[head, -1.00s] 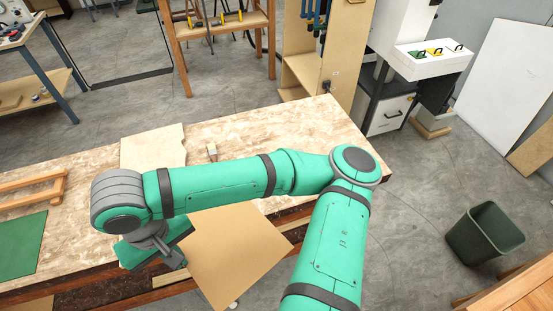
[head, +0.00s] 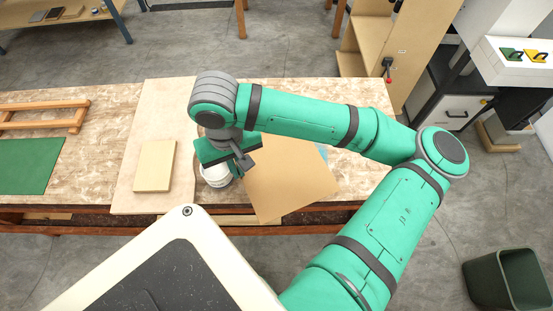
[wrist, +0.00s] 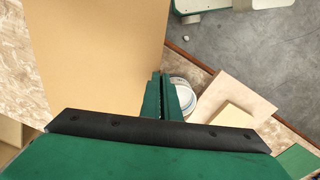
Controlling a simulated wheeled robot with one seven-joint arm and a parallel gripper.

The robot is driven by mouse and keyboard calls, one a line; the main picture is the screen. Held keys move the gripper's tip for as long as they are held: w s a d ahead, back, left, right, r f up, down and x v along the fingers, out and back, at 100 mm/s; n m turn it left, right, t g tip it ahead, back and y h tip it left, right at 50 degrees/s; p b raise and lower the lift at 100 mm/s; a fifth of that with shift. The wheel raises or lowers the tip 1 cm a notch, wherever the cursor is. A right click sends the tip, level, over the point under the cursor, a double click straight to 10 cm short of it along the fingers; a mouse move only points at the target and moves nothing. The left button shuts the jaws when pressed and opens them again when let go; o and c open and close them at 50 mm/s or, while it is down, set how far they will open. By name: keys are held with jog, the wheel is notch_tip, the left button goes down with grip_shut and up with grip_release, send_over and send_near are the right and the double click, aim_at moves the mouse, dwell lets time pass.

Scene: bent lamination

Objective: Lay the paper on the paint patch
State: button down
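The paper (head: 290,185) is a stiff tan sheet. It hangs out to the right of my gripper (head: 245,163), over the table's front part and past its front edge. In the wrist view the paper (wrist: 95,50) fills the upper left. My gripper's narrow fingers (wrist: 160,97) look shut on the paper's edge near one corner. A small light-blue sliver (head: 322,151) shows beyond the paper's far edge; it may be the paint patch, but the paper and my arm hide most of that area.
A white tub (head: 216,176) stands just below my gripper. Left of it a pale board (head: 125,190) carries a tan block (head: 155,166). A green mat (head: 28,166) and wooden frame (head: 45,122) lie at the table's left. A dark bin (head: 508,280) stands on the floor.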

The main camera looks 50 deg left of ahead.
aim_at(264, 158)
jog(key=w, duration=0.1)
jog(key=w+f, duration=0.1)
jog(key=w, duration=0.2)
jog(key=shift+f, duration=0.35)
jog(key=w+f, duration=0.4)
jog(key=shift+w+d+f, duration=0.1)
jog(key=shift+f, duration=0.25)
jog(key=shift+w+f, duration=0.5)
jog(key=shift+f, duration=0.1)
jog(key=shift+w+f, duration=0.15)
jog(key=shift+f, duration=1.7)
jog(key=c, duration=2)
grip_release()
notch_tip(264, 158, up, 12)
jog(key=shift+r, duration=0.15)
